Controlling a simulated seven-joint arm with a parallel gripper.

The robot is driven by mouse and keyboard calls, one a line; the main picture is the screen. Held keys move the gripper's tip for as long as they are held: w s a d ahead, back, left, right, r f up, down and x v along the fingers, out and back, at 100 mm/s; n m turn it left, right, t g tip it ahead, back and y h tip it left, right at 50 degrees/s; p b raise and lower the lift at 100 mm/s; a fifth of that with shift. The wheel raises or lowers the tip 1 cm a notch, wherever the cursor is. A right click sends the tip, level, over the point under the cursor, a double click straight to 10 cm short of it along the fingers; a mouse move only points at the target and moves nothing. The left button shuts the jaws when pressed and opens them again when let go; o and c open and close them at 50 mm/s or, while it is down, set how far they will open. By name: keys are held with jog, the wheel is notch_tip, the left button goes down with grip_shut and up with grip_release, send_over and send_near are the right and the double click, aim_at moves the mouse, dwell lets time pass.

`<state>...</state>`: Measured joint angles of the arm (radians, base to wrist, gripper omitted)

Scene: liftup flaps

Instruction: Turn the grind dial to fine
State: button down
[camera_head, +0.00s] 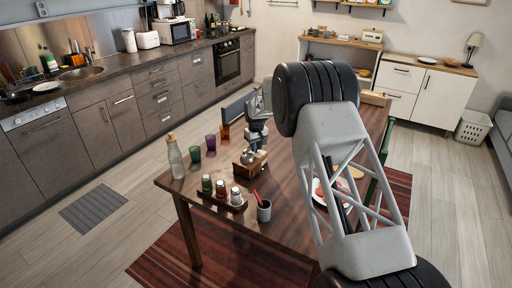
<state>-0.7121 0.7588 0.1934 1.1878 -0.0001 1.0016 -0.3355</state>
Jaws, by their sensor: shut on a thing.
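A small coffee grinder (248,164) with a wooden base and a metal top stands on the dark wooden table (290,140). My gripper (254,146) points down at the grinder's top, touching or very close to it. It is shut on a part there, which looks to be the grind dial. The fingertips and the dial are too small and too covered to make out clearly, and I cannot read the dial's setting.
A rack of small jars (222,196) and a grey cup (264,211) with a red item stand in front of the grinder. A glass bottle (176,158) and coloured glasses (210,143) are to the left. My arm covers the table's right part, with a plate (319,191) partly hidden.

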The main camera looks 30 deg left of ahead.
jog(key=shift+n, duration=0.5)
jog(key=c, duration=1)
grip_release()
jog(key=shift+r, duration=3.9)
jog(key=shift+r, duration=0.1)
